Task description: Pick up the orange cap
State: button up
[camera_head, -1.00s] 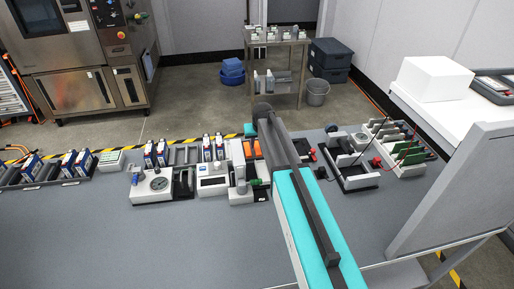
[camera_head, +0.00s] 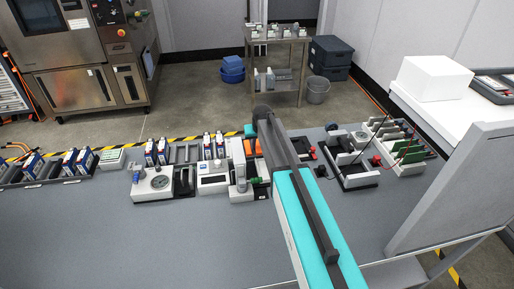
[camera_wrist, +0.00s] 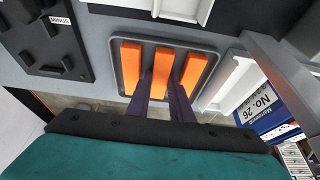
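Three orange caps sit side by side in a grey tray (camera_wrist: 215,48) in the wrist view: a left cap (camera_wrist: 130,66), a middle cap (camera_wrist: 162,62) and a right cap (camera_wrist: 193,70). My gripper (camera_wrist: 160,78) has its two dark fingers apart, with the middle cap showing between them. The fingertips overlap the lower part of this cap's sides; whether they touch it I cannot tell. In the head view the orange caps (camera_head: 257,148) show just left of my arm, which hides part of the tray and the fingers.
A black plate marked MINUS (camera_wrist: 58,45) lies left of the tray in the wrist view. A blue-and-white box marked No. 26 (camera_wrist: 265,105) stands close on the right. In the head view, devices (camera_head: 212,180) stand left of my arm; the front bench surface (camera_head: 130,240) is clear.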

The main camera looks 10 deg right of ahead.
aim_at(258, 147)
jog(key=shift+r, duration=0.15)
grip_shut()
notch_tip(258, 147, up, 10)
jog(key=b, duration=0.2)
jog(key=shift+b, duration=0.4)
jog(key=shift+s, duration=0.15)
dwell(1.1)
jog(key=s+r, duration=0.7)
jog(key=s, duration=0.4)
jog(key=s+r, duration=0.6)
jog(key=s, duration=0.5)
jog(key=shift+s+r, duration=0.2)
jog(key=shift+r, duration=0.15)
jog(key=shift+s+a, duration=0.1)
